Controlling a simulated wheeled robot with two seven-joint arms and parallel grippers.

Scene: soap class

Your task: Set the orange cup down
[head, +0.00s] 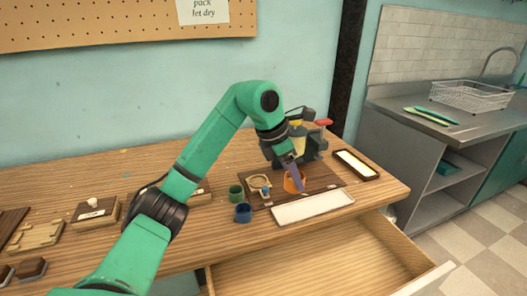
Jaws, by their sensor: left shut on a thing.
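The orange cup (294,184) is at the right part of the wooden bench, over a dark brown board (325,178). My left gripper (293,178) reaches down to it from above and is shut on it. The cup looks upright and is partly hidden by the gripper. I cannot tell whether its base touches the board. My right gripper is not in view.
A green cup (236,192) and a blue cup (243,213) stand left of the board. A white tray (312,207) lies in front. A dark machine (312,142) stands behind. An open drawer (330,262) juts out below the bench.

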